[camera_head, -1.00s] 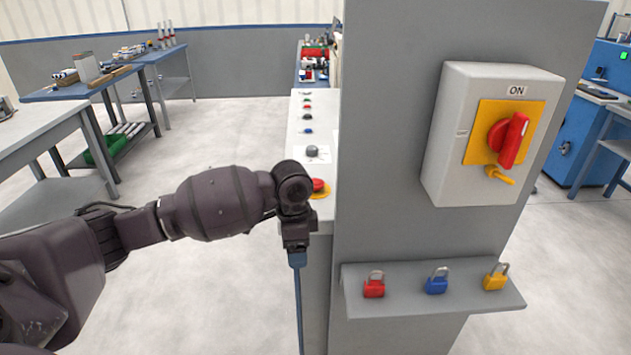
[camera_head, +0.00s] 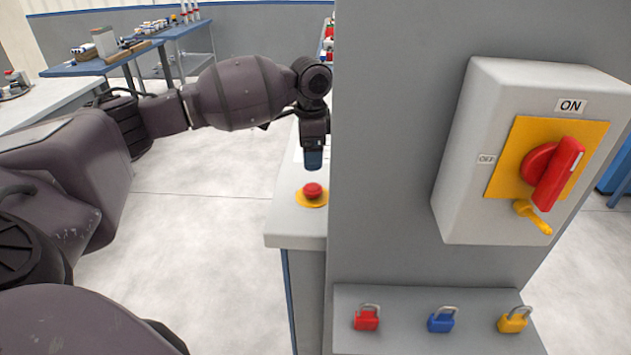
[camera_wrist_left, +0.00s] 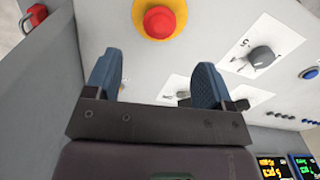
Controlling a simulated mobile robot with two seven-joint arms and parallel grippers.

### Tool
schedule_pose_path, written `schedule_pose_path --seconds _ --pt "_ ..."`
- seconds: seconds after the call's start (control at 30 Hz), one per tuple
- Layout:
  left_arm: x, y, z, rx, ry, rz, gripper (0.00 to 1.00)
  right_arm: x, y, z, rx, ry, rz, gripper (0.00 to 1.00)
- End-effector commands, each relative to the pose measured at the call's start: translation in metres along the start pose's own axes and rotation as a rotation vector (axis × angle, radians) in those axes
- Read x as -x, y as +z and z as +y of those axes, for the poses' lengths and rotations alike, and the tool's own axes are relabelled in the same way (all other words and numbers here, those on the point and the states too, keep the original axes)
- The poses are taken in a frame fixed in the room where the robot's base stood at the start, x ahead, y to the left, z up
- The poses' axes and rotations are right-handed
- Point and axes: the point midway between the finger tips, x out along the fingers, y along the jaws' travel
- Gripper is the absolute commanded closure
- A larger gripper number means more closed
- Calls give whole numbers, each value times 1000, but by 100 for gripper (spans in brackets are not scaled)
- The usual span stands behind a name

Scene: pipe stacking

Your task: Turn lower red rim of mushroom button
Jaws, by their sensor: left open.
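The red mushroom button (camera_head: 312,190) sits on a yellow round plate (camera_head: 302,201) near the front end of the light panel top (camera_head: 290,222). In the left wrist view the button (camera_wrist_left: 159,21) is at the top centre, beyond the fingertips. My left gripper (camera_head: 313,161) points down just above and behind the button in the head view, apart from it. In the wrist view its two blue fingers (camera_wrist_left: 157,78) are spread with nothing between them. The lower rim of the button is hard to make out. My right gripper is not in view.
A grey cabinet wall (camera_head: 400,150) stands close right of the gripper, bearing a switch box (camera_head: 465,180) with a red handle. A shelf with red (camera_head: 366,319), blue and yellow padlocks is below. A black knob (camera_wrist_left: 262,59) and blue buttons are on the panel.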

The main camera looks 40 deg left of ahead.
Motion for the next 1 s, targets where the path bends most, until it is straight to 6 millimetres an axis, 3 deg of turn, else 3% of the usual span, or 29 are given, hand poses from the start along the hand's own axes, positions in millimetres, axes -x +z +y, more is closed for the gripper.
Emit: schedule_pose_path --seconds 0.17,0.5,1.0 --pt "-35 0 0 -1 4 -3 24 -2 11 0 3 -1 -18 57" --pt "-83 0 0 -1 2 -2 24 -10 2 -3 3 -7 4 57" --pt "-92 0 0 -1 0 0 27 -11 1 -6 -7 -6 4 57"
